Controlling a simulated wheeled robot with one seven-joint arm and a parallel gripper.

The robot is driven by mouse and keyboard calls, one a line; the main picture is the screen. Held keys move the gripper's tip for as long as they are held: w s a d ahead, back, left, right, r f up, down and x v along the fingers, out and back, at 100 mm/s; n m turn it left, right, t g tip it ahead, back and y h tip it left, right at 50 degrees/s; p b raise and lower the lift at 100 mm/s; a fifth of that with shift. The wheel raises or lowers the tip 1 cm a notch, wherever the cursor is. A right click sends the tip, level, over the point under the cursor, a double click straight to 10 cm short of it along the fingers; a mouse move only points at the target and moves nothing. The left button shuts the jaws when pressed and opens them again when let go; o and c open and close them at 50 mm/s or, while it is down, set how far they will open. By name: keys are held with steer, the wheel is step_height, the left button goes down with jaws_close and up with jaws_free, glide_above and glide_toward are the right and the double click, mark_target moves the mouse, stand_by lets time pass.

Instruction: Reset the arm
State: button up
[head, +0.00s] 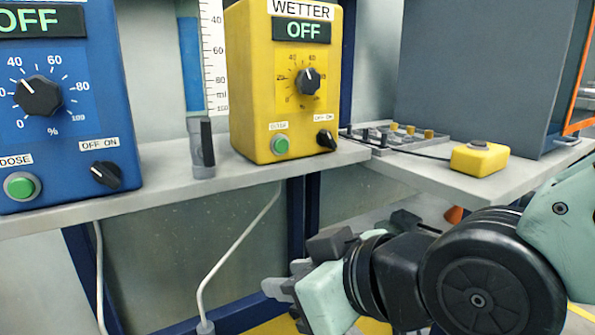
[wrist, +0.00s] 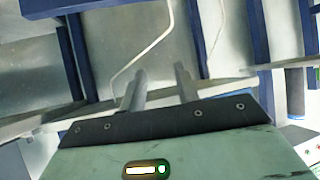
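My gripper (wrist: 160,87) shows two grey fingers standing apart in the wrist view, with nothing between them. In the head view my gripper (head: 283,301) is low in the middle, below the shelf and pointing left. My dark and pale green arm reaches in from the right edge. The gripper touches nothing that I can see. Its far finger is partly hidden in the head view.
A shelf (head: 235,176) carries a blue dosing box (head: 105,125), a yellow WETTER box (head: 258,110), a graduated tube (head: 214,55) and a small yellow button box (head: 479,158). Both large displays read OFF. A pale hose (head: 236,248) and blue posts stand below, near the gripper.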

steer(key=s+d+f+m+g+h+p, duration=0.1)
steer(key=s+d+f+g+h, duration=0.35)
steer(key=d, duration=0.35)
steer(key=s+d+f+m+g+h, duration=0.1)
steer(key=s+d+f+g+h, duration=0.35)
steer(key=d, duration=0.25)
step_height(320, 180, up, 38)
steer(key=t+y+p, duration=0.1)
steer(key=p, duration=3.7)
steer(key=shift+a, duration=0.15)
